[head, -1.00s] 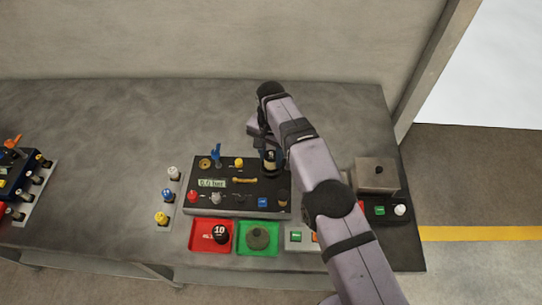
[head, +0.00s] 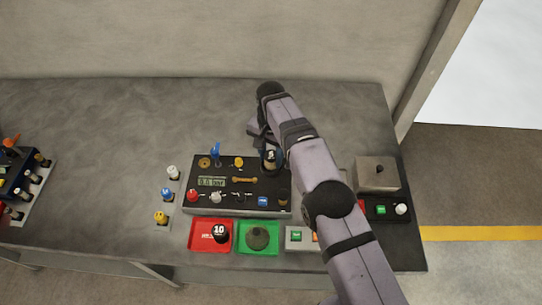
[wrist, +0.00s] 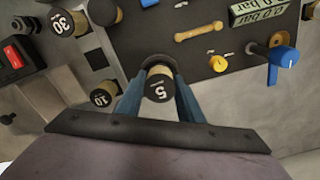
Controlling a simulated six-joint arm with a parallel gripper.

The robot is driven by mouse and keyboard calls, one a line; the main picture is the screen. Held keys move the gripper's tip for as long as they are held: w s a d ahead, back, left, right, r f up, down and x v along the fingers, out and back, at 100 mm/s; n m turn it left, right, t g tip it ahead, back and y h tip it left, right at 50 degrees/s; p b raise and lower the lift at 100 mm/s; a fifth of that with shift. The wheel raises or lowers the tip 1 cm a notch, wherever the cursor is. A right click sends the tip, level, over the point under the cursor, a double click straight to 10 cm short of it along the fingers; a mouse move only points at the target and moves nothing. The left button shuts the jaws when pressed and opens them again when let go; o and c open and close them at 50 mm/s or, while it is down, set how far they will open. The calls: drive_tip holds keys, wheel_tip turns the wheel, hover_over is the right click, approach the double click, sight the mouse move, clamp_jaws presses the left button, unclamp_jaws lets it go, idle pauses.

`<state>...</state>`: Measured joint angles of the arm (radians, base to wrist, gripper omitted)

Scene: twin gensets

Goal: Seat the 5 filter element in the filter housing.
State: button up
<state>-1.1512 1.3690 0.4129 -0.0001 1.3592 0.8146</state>
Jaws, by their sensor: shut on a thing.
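The 5 filter element (wrist: 158,88), with a black cap and a tan body, is between the blue fingers of my gripper (wrist: 160,100), which is shut on it. In the head view my gripper (head: 269,166) is over the right back part of the black panel (head: 225,180), with the element's cap (head: 271,156) showing beside the arm. In the wrist view a dark round rim (wrist: 160,62), perhaps the filter housing, shows just beyond the element's far end. I cannot tell whether the element is inside it or only above it.
The panel carries a yellow handle (wrist: 198,31), a blue lever (wrist: 280,57) and a 0.0 bar display (head: 212,182). Elements marked 10 (wrist: 104,95) and 30 (wrist: 66,23) stand nearby. A red tray (head: 200,243) and a green tray (head: 245,247) lie in front. The table's left middle is clear.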

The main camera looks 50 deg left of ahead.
drive_tip(key=shift+f+b, duration=0.55)
drive_tip(key=shift+f, duration=0.15)
idle(0.6)
drive_tip(key=o, duration=1.1)
drive_tip(key=shift+o, duration=0.2)
drive_tip(key=shift+d+f, duration=0.1)
drive_tip(key=o, duration=0.3)
drive_tip(key=shift+f, duration=0.1)
drive_tip(key=shift+r, duration=0.25)
drive_tip(key=shift+r, duration=0.35)
drive_tip(key=shift+r+p, duration=2.45)
drive_tip(key=shift+r, duration=0.7)
